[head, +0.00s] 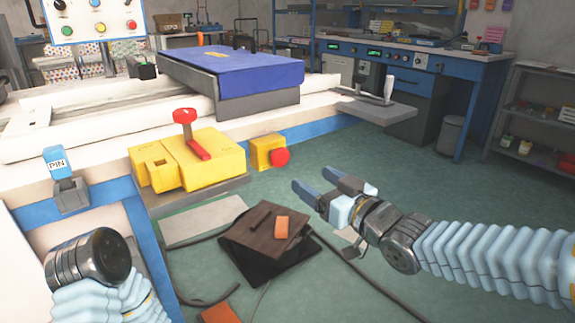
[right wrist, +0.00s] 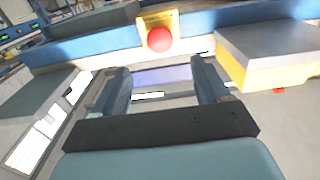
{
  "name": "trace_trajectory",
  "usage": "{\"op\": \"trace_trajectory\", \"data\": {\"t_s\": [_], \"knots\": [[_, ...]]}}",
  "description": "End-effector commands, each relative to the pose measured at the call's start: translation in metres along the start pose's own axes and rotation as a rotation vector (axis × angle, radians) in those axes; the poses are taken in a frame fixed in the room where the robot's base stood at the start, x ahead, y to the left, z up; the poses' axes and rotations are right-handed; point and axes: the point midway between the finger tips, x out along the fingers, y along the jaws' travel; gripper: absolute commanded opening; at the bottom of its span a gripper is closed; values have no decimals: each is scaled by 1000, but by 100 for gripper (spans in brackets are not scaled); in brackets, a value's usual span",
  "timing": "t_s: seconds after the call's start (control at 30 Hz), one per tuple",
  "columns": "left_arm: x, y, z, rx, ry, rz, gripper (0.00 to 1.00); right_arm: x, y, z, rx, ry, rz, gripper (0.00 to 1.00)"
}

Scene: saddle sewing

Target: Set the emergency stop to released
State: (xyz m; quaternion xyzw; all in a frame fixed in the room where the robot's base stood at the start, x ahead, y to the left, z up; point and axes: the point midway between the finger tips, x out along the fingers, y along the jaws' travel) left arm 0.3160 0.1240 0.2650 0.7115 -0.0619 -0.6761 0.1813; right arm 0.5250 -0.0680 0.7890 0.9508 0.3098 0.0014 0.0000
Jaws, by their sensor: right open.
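The emergency stop is a yellow box (head: 262,152) with a round red button (head: 280,158), mounted on the blue front edge of the sewing table. The red button (right wrist: 159,39) also shows in the right wrist view, at top centre and beyond my fingers. I cannot tell whether it is pressed in or out. My right gripper (head: 311,180) is open and empty, right of and a little below the button in the head view, apart from it. In the right wrist view its two fingers (right wrist: 160,75) stand wide apart. My left arm shows at lower left, its gripper out of view.
A larger yellow box (head: 190,160) with a red lever (head: 185,118) stands left of the stop. A blue PIN switch (head: 58,163) is farther left. A brown pedal (head: 262,232) lies on the floor. The floor right of the stop is clear.

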Motion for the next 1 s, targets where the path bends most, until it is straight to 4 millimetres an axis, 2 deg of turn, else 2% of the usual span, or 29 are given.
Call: {"op": "trace_trajectory", "data": {"t_s": [0.2,0.43,0.6,0.87,1.0], "knots": [[-2,1,0,0,0,0,43,53,0,1,3,-2,-2,74],[-5,3,1,2,-3,2,43,93,0,0,2,-2,-1,74],[-6,4,1,2,-4,3,43,105,0,1,0,-2,1,74],[-6,4,1,3,-4,3,43,106,1,1,1,-3,2,74],[-6,4,1,3,-4,3,43,106,1,1,1,-3,2,56]]}}
